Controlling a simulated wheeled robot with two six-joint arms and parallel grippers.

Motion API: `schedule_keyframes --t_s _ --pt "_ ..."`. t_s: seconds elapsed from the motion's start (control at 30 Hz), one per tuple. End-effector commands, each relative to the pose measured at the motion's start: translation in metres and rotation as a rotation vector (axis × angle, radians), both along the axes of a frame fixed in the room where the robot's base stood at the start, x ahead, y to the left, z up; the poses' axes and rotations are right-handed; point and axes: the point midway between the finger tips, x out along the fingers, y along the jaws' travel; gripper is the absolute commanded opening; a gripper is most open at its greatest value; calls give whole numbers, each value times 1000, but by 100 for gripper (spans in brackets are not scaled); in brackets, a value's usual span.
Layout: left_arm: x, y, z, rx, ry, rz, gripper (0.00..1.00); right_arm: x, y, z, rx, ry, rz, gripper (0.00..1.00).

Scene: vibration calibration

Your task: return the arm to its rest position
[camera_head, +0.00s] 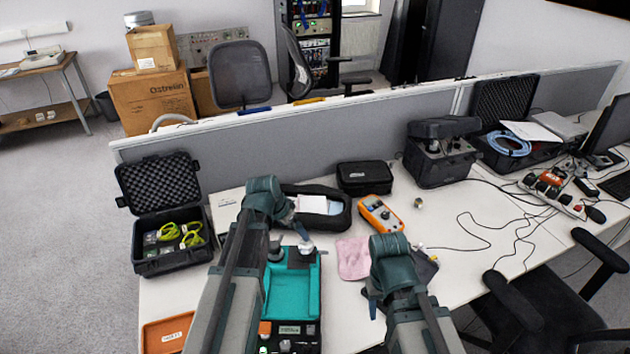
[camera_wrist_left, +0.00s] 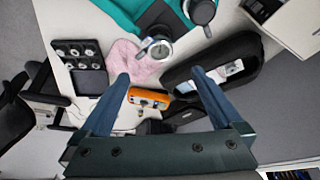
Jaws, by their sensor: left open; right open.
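My left arm comes up from the lower left in the head view, and its gripper (camera_head: 280,208) is over the desk near an open black pouch (camera_head: 335,219). In the left wrist view the left gripper (camera_wrist_left: 160,76) shows two blue fingers spread apart with nothing between them. A teal-topped device (camera_head: 292,290) lies beside my left arm and is partly hidden by it. A silver cylindrical part (camera_wrist_left: 155,46) sits on its dark platform. My right arm comes up from the lower middle, and its gripper (camera_head: 376,292) is open, low over the desk, partly hidden by its own wrist.
An orange multimeter (camera_head: 380,214), a pink cloth (camera_head: 353,259) and a dark tray (camera_head: 426,263) lie near the arms. An open black case (camera_head: 172,240) stands left and an orange bin (camera_head: 167,335) lies front left. A grey partition (camera_head: 330,134) closes the back. Cables (camera_head: 485,228) cross the right side.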

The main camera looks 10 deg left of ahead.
Motion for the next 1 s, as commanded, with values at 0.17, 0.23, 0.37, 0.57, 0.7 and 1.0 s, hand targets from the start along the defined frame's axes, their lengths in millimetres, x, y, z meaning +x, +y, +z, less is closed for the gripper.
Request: schedule_keyframes --t_s 0.17,0.23,0.37,0.57,0.7,1.0 --pt "-9 -13 -2 2 22 -2 100 0 0 0 0 0 0 50" --pt "-25 -35 -5 10 64 -4 100 0 0 0 0 0 0 50" --pt "-73 -87 -12 52 181 12 100 0 0 0 0 0 0 50" --pt "-147 -138 -17 162 319 75 100 0 0 0 0 0 0 50" --pt "-179 -152 -16 228 362 119 100 0 0 0 0 0 0 50" --pt "-194 -157 -15 263 380 150 100 0 0 0 0 0 0 50"
